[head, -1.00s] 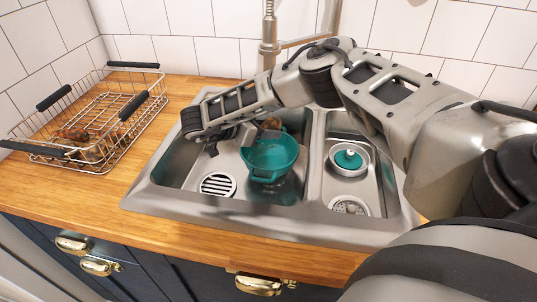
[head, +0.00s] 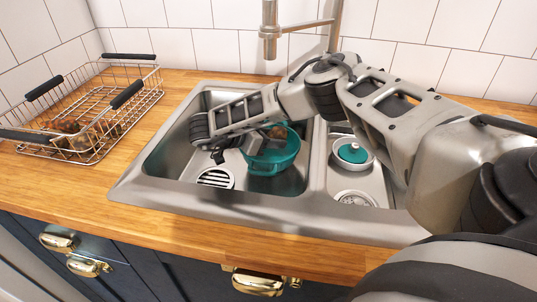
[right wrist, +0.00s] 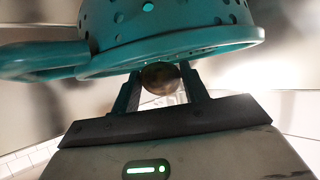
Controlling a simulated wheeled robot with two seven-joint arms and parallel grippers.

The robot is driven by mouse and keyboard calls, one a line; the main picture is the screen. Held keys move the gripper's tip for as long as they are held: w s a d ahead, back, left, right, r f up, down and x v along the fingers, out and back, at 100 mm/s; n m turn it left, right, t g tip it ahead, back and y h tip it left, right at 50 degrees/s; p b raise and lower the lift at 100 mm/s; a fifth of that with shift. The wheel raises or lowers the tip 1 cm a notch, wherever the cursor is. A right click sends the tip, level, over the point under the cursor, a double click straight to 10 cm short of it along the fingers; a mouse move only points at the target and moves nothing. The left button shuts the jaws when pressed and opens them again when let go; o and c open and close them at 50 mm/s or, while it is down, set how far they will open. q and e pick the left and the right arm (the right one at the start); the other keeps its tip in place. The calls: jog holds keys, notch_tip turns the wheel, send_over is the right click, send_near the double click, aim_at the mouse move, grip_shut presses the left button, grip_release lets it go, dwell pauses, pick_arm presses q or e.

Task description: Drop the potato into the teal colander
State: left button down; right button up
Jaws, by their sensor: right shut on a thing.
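The teal colander (head: 274,160) stands in the left basin of the sink, partly covered by my right arm. In the right wrist view, its holed wall and rim (right wrist: 175,48) fill the top, with a handle at the left. My right gripper (right wrist: 161,86) is shut on a round brown potato (right wrist: 160,78), which sits between its two fingers close to the rim. In the head view, the potato (head: 278,132) shows at the far side of the colander's opening; I cannot tell whether it touches the colander. My left gripper is not in view.
The right basin holds a small metal bowl (head: 366,163) with a teal piece in it. A wire rack (head: 92,152) with brown items stands on the wooden counter (head: 115,182) at the left. The tap (head: 270,32) rises behind the sink.

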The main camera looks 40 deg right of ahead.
jog(key=o, duration=1.1)
jog(key=shift+a, duration=0.1)
jog(key=v, duration=1.6)
